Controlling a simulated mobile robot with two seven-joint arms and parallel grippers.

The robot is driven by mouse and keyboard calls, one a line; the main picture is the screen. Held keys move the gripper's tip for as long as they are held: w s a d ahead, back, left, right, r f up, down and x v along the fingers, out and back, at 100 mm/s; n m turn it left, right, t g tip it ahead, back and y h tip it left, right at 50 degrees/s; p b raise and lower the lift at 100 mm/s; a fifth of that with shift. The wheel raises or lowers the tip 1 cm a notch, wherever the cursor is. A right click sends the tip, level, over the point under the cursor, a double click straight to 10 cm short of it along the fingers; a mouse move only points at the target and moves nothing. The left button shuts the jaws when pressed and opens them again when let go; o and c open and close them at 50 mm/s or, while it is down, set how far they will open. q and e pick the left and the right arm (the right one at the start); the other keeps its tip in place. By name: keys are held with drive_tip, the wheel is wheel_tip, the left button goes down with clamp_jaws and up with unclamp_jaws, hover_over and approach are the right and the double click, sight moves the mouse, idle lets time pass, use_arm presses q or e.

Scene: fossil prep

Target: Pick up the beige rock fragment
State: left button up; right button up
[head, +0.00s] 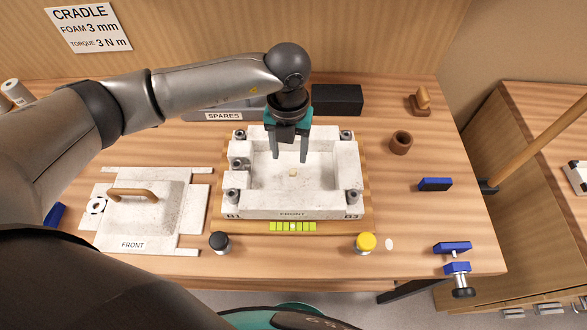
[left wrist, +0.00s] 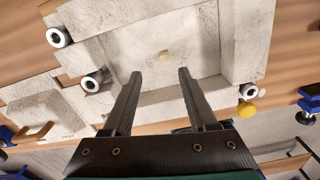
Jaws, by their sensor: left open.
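The beige rock fragment (head: 293,173) is a small piece lying on the floor of the white cradle (head: 325,210), near its middle. It also shows in the left wrist view (left wrist: 165,56), beyond and between the fingertips. My left gripper (head: 289,158) is open and empty. It points down into the cradle, above and just behind the fragment, and appears apart from it. In the left wrist view both fingers (left wrist: 160,72) are spread with nothing between them. My right gripper is not in view.
Cradle walls with corner bolts (head: 353,196) surround the fragment. A white lid with a wooden handle (head: 133,194) lies left. A black knob (head: 219,242) and yellow knob (head: 366,242) stand in front. A brown cup (head: 401,141) and blue clamps (head: 435,184) lie right.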

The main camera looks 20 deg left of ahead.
sight(293, 170)
use_arm(q)
drive_tip(key=f, duration=0.5)
drive_tip(key=shift+w+d, duration=0.25)
drive_tip(key=shift+d, duration=0.1)
drive_tip(key=shift+f, duration=0.6)
drive_tip(key=shift+c, duration=0.2)
clamp_jaws()
